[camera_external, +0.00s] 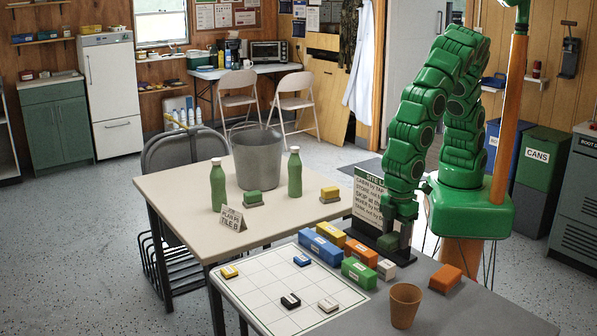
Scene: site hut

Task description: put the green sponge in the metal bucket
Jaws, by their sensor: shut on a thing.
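My gripper (396,232) points down over the near right table and is shut on a small dark green block (390,243). The block is partly covered by the fingers, and I cannot tell whether it is a sponge or whether it touches the black base behind it. A green block on a grey base (253,196) lies on the left table, between two green bottles; it too may be a sponge. The grey metal bucket (258,160) stands upright behind it, well to the left of my gripper. The inside bottom of the bucket is hidden.
Green bottles (217,186) (295,173) flank the bucket's front. A sign board (368,200) stands behind my gripper. Blue, yellow, green and orange blocks (321,248) (360,252) (359,273) (445,279), a brown cup (404,306) and a white grid board (262,293) crowd the near table.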

